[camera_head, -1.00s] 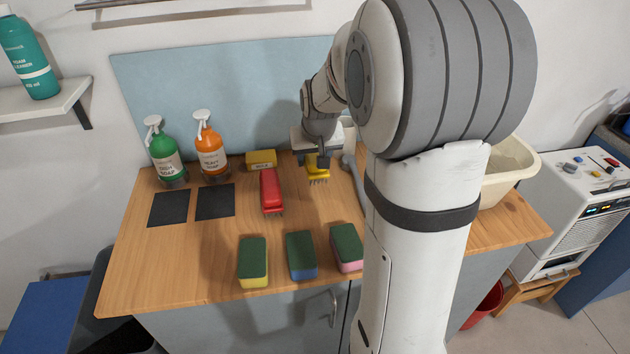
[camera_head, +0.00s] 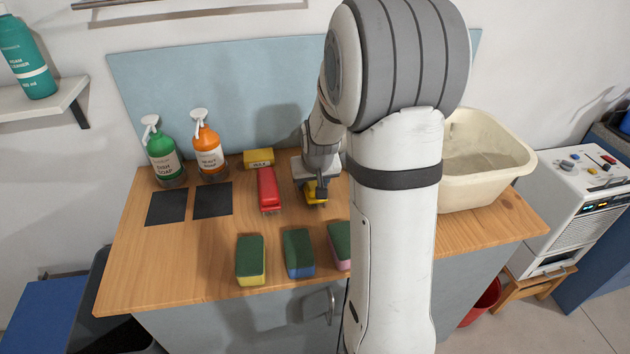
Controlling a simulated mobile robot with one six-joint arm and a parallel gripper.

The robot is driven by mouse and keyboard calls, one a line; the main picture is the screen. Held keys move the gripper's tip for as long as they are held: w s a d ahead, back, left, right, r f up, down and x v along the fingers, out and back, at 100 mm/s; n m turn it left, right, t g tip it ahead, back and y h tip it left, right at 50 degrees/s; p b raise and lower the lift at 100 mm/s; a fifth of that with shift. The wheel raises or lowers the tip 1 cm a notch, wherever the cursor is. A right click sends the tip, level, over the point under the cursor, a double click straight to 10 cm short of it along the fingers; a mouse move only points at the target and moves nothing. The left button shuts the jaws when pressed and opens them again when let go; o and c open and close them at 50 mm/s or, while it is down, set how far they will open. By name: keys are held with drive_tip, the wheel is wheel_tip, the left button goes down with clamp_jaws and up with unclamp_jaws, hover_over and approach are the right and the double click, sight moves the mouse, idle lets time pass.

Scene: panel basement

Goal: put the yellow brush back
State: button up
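The yellow brush (camera_head: 311,190) is in my gripper (camera_head: 317,190), over the wooden counter between the red brush and my arm. The fingers look shut on it and partly cover it. I cannot tell whether its bristles touch the counter. A red brush (camera_head: 267,187) lies on the counter just to the left, apart from the gripper. A yellow labelled block (camera_head: 259,158) sits behind the red brush.
Three sponges with green tops stand in front: yellow (camera_head: 250,262), blue (camera_head: 299,256) and pink (camera_head: 340,247), the last partly behind my arm. A cream basin (camera_head: 488,165) is right.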

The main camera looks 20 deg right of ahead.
drive_tip(key=o, duration=0.4)
drive_tip(key=shift+r, duration=0.15)
drive_tip(key=v, duration=1.2)
drive_tip(key=shift+s, duration=0.1)
drive_tip(key=s+a, duration=0.3)
drive_tip(key=s, duration=0.3)
drive_tip(key=s+a+n+g, duration=0.1)
drive_tip(key=s+a, duration=0.2)
drive_tip(key=s, duration=0.4)
drive_tip(key=s+a+n+y, duration=0.1)
drive_tip(key=s+a, duration=0.2)
drive_tip(key=s, duration=0.3)
drive_tip(key=shift+s+a+f+g, duration=0.2)
drive_tip(key=shift+a+f+g, duration=0.05)
drive_tip(key=shift+g, duration=0.15)
